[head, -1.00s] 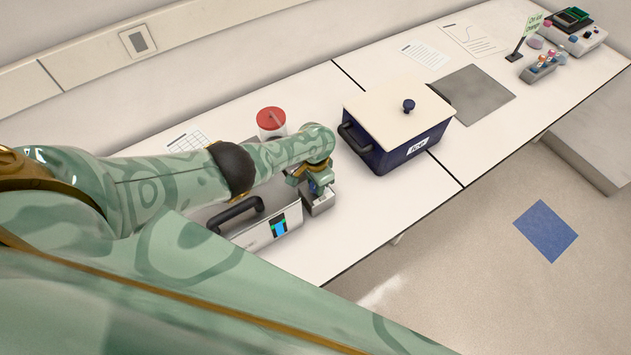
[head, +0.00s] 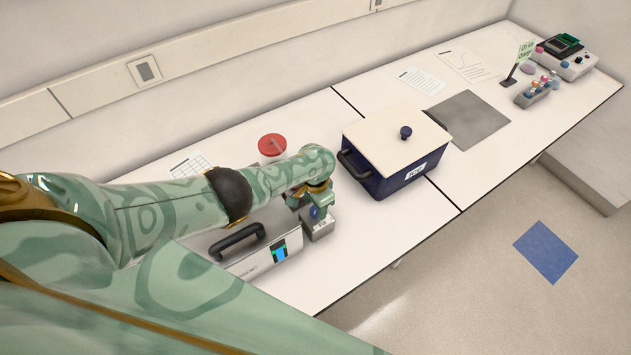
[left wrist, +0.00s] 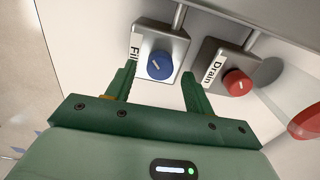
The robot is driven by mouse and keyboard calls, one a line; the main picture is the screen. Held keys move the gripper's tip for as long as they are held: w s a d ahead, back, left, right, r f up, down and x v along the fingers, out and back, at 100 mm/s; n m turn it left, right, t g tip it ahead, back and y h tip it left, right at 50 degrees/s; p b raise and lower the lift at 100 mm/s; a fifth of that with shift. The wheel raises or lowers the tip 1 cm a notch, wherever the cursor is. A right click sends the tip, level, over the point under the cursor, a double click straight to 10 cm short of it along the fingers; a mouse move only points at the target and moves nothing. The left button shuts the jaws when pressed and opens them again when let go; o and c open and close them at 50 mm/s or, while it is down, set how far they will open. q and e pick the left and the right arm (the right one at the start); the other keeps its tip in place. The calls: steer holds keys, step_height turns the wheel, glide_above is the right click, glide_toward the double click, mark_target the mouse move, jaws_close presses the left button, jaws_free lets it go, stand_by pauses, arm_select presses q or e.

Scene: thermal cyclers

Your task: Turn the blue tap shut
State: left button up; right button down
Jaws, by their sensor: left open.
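The blue tap (left wrist: 160,66) is a round knob with a pale line across it, on a grey block labelled "Fill" in the left wrist view. In the head view the blue tap (head: 315,212) shows small beside my gripper. My left gripper (left wrist: 160,78) is open, with one finger on each side of the blue knob in the picture; I cannot tell whether they touch it. My right gripper is not in view.
A red knob (left wrist: 238,83) on a "Drain" block is just right of the blue one. A machine with a black handle (head: 237,241) stands beside the taps. A dark blue ice box (head: 400,175) stands to their right, and a red-lidded jar (head: 272,147) behind.

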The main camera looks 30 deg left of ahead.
arm_select(q)
step_height(320, 180, up, 14)
steer(key=p, duration=0.7)
steer(key=shift+f+p, duration=0.15)
steer(key=shift+p, duration=0.25)
